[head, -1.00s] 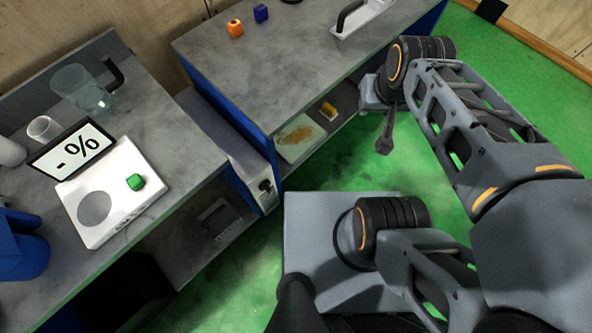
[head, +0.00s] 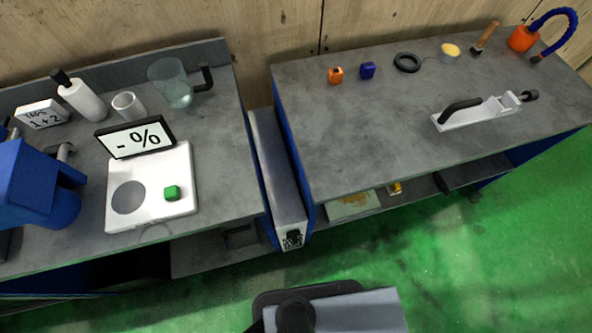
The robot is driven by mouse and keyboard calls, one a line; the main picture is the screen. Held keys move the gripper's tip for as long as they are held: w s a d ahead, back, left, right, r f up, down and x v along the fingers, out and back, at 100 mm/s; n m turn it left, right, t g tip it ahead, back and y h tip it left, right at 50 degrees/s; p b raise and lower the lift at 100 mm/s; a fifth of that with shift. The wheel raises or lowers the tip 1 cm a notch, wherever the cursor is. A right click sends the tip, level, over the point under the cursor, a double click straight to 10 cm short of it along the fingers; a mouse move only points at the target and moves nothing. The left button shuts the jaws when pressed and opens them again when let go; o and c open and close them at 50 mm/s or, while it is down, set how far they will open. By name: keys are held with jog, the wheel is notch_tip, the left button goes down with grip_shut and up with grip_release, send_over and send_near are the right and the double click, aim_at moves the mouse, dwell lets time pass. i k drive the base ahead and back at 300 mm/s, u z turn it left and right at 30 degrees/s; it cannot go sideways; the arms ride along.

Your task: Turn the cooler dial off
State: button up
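A narrow grey unit (head: 277,160) stands in the gap between the two benches and looks like the cooler. A small black dial (head: 293,236) sits on its pale front face, near the top. The dial is too small for me to read its setting. My gripper is not in view.
The right bench (head: 340,150) holds a white tool with a black handle (head: 480,112). Green floor (head: 480,255) in front is clear.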

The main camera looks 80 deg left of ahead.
aim_at(294, 234)
jog(key=z, duration=0.05)
jog(key=k, duration=1.4)
jog(key=u, duration=1.9)
